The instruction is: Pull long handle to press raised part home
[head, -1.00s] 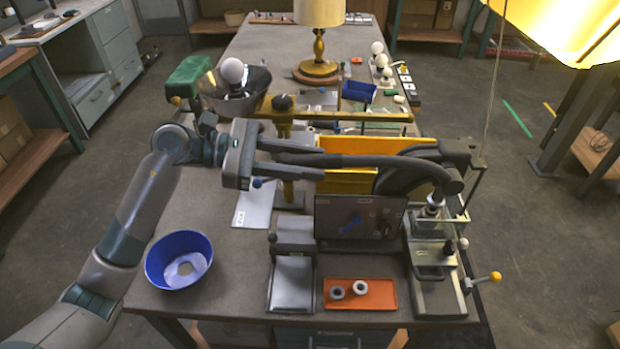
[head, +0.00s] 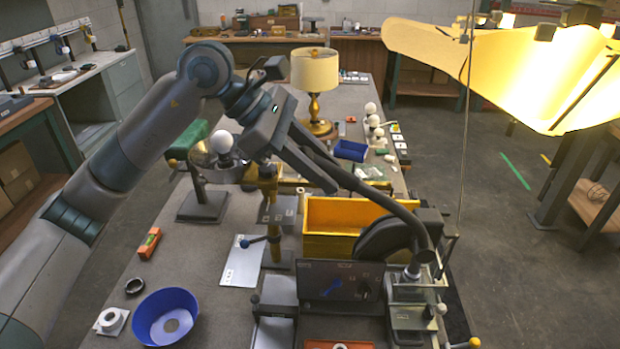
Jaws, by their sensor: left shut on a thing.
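The long dark handle (head: 385,202) belongs to the press at the right front of the bench. It slopes from its thick pivot end by the round black housing (head: 388,238) up to the left. My left gripper (head: 318,172) is shut on the handle's upper left part, high above the bench. The press's ram (head: 413,268) points down over its metal base (head: 415,318). The raised part under the ram is too small to make out. My right gripper is not in view.
A yellow bin (head: 335,246) stands left of the housing, and a dark panel (head: 340,281) stands in front of it. A brass post (head: 268,205) rises below my left gripper. A blue bowl (head: 166,317) sits at front left. The yellow lampshade (head: 500,60) hangs at upper right.

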